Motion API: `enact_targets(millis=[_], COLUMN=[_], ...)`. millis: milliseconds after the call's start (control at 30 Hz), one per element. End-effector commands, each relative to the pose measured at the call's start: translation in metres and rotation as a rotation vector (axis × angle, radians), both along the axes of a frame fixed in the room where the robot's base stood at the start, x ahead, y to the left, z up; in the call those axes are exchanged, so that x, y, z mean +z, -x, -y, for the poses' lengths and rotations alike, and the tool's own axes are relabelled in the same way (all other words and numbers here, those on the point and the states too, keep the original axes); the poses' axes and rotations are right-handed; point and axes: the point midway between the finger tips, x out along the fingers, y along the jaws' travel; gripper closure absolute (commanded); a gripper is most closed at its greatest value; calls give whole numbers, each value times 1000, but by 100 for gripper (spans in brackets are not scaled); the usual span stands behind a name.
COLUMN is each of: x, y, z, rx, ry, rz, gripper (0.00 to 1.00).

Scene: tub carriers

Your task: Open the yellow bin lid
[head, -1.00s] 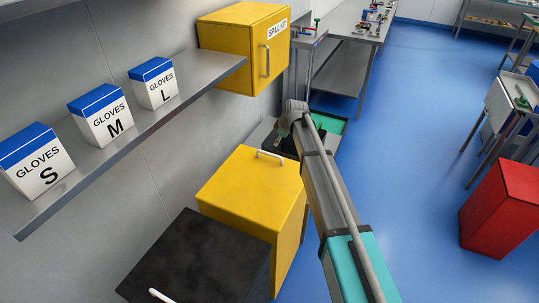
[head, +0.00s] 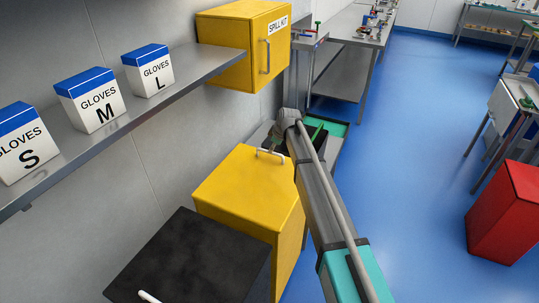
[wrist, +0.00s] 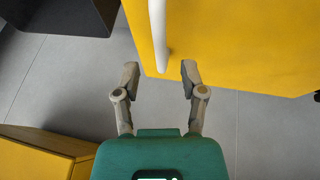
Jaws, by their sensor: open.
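The yellow bin (head: 252,200) stands on the floor in the head view, with its lid (head: 245,182) shut. A white bar handle (head: 270,155) sits on the lid near its far edge. In the wrist view, the yellow lid (wrist: 230,45) fills the top right, and the white handle (wrist: 158,35) runs down it toward my gripper (wrist: 160,76). My gripper is open and empty. Its fingers are spread to either side of the handle's line, short of most of the handle. I cannot tell how high the fingers are. In the head view, my arm hides the fingers.
A black bin (head: 190,262) stands in front of the yellow bin. A steel shelf (head: 195,80) with glove boxes (head: 92,100) and a yellow spill kit cabinet (head: 245,48) hang on the wall. A red bin (head: 508,212) stands at right. The blue floor (head: 415,150) between is open.

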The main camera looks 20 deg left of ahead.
Motion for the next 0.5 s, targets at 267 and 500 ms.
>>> enact_targets(millis=[267, 500], x=[-23, -31], y=[-5, -8], z=[-8, -12], rx=[0, 0], ry=[0, 0], rz=[0, 1], gripper=[46, 46])
